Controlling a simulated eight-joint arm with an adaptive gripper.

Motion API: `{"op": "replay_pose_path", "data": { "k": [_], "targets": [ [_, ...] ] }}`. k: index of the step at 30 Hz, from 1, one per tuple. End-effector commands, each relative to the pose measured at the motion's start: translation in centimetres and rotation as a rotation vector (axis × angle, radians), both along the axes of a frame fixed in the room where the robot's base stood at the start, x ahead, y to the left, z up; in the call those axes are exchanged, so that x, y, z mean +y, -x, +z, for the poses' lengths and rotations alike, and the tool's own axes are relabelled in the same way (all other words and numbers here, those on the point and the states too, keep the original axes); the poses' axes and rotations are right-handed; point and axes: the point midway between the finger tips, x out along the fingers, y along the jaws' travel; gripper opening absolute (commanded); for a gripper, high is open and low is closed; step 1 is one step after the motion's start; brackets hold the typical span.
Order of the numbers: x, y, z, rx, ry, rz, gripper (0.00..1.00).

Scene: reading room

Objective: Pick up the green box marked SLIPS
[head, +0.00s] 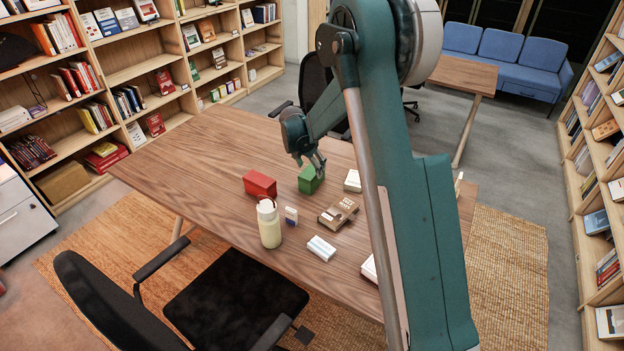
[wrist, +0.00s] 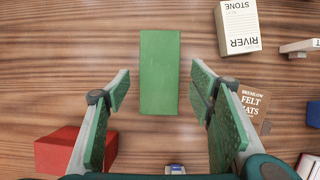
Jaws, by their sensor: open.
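The green box (head: 308,182) stands on the wooden table, just right of a red box. In the wrist view the green box (wrist: 159,72) shows a plain green face; no SLIPS marking can be read. My gripper (head: 312,162) is right over it in the head view and partly covers its top. In the wrist view the jaws of my gripper (wrist: 160,92) are wide apart, with one finger on each side of the box's near part and a gap on both sides. Nothing is held. How far the fingertips are above the table is hard to tell.
The red box (head: 260,185) is close on the left. A brown FELT MATS box (head: 337,212), a RIVER STONE box (wrist: 238,28), a pale bottle (head: 269,224) and small white boxes (head: 321,248) stand around. The table's left part is clear.

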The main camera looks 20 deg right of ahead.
Motion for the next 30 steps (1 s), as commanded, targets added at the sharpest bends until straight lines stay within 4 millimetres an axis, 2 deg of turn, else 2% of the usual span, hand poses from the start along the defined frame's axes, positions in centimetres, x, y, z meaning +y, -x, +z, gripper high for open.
{"op": "replay_pose_path", "data": {
  "k": [6,12,30],
  "targets": [
    [-0.7,-0.9,-2.4,0.000,0.000,-0.001,0.54],
    [-1.1,-1.3,-3.7,0.000,0.000,-0.001,0.54],
    [-1.1,-1.3,-3.7,0.000,0.000,0.000,0.54]
  ]
}}
